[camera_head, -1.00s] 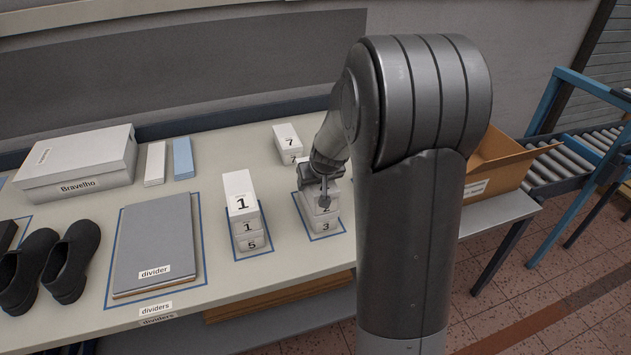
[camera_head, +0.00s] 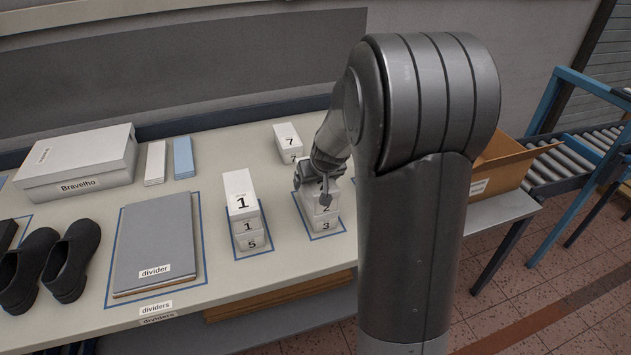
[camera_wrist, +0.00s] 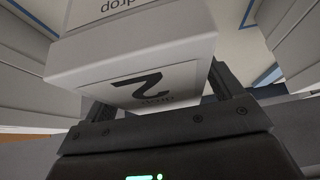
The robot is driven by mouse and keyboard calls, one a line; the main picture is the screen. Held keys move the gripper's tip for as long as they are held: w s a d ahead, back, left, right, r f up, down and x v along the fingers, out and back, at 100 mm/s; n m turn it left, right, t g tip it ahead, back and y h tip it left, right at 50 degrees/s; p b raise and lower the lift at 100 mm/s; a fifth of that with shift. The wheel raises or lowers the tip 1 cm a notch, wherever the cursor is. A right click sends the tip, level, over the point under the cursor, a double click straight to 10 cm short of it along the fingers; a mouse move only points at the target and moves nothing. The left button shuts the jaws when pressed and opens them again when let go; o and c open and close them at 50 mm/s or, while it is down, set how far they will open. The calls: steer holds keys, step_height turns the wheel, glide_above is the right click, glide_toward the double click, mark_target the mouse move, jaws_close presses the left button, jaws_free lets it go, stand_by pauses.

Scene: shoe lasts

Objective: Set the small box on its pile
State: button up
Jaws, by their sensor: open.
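A small white box marked 2 (camera_head: 326,208) stands on a white box marked 3 (camera_head: 325,225) inside a blue outline on the table. In the wrist view the box marked 2 (camera_wrist: 155,82) fills the space before my gripper (camera_wrist: 160,98), with one dark finger at each side. My gripper (camera_head: 312,187) is open around or close beside this box at the top of the pile. Whether the fingers touch it I cannot tell. My arm and gripper hide part of the box in the head view.
A pile of boxes marked 1 and 5 (camera_head: 245,215) stands just left. Boxes marked 7 (camera_head: 288,140) stand behind. A grey divider stack (camera_head: 155,240), black shoes (camera_head: 65,262) and a Bravelho box (camera_head: 80,160) lie further left. An open carton (camera_head: 505,165) is at the right.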

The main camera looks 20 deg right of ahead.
steer(key=v, duration=1.1)
steer(key=shift+r, duration=0.1)
steer(key=s+a+r, duration=0.2)
steer(key=s, duration=0.6)
steer(key=s+a+r, duration=0.1)
steer(key=s+a, duration=0.2)
steer(key=s, duration=0.5)
steer(key=s+a+r, duration=0.2)
steer(key=s+a, duration=0.1)
steer(key=s, duration=0.6)
steer(key=shift+r, duration=0.4)
